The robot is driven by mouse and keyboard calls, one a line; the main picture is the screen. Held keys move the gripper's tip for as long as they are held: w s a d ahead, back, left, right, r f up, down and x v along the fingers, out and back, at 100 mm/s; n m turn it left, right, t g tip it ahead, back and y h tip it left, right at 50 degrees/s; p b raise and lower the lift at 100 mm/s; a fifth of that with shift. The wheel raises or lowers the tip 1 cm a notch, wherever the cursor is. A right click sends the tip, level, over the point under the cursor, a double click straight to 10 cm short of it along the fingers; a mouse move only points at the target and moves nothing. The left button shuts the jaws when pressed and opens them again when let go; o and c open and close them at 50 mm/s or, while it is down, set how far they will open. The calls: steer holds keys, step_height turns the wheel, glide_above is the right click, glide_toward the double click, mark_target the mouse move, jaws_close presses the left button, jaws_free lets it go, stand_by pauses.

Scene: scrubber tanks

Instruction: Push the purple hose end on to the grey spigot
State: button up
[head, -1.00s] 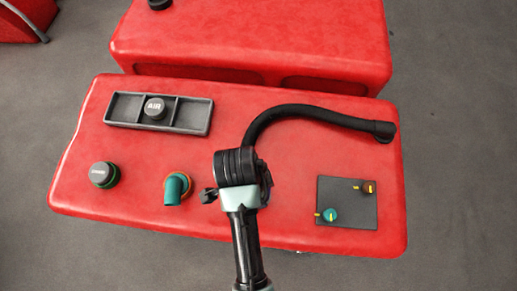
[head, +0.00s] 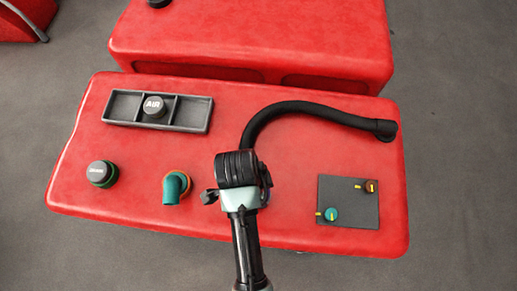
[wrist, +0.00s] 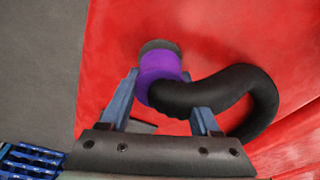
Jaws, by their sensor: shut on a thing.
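The purple hose end (wrist: 160,70) is a short purple cuff on a black hose (wrist: 232,90). My gripper (wrist: 163,95) is shut on it, with one blue finger on each side. A dark grey round piece (wrist: 160,45) shows at the cuff's far end, against the red tank top. It looks like the grey spigot, but I cannot tell whether the cuff is around it or only against it. In the head view my gripper (head: 238,170) hides the hose end and the spigot. The black hose (head: 300,106) arcs from behind it to the right.
The red tank (head: 120,140) carries a black tray (head: 188,115) with an AIR cap (head: 154,106), a green-ringed dark cap (head: 101,173), a teal elbow (head: 174,186) close left of my gripper, and a dark panel (head: 348,200) with two knobs to the right.

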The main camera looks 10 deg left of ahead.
steer(key=shift+f, duration=0.65)
steer(key=o, duration=1.4)
steer(key=shift+o, duration=0.4)
steer(key=shift+r, duration=0.1)
step_height(320, 180, up, 9)
steer(key=p, duration=0.9)
steer(key=shift+f, duration=0.2)
steer(key=shift+f, duration=0.1)
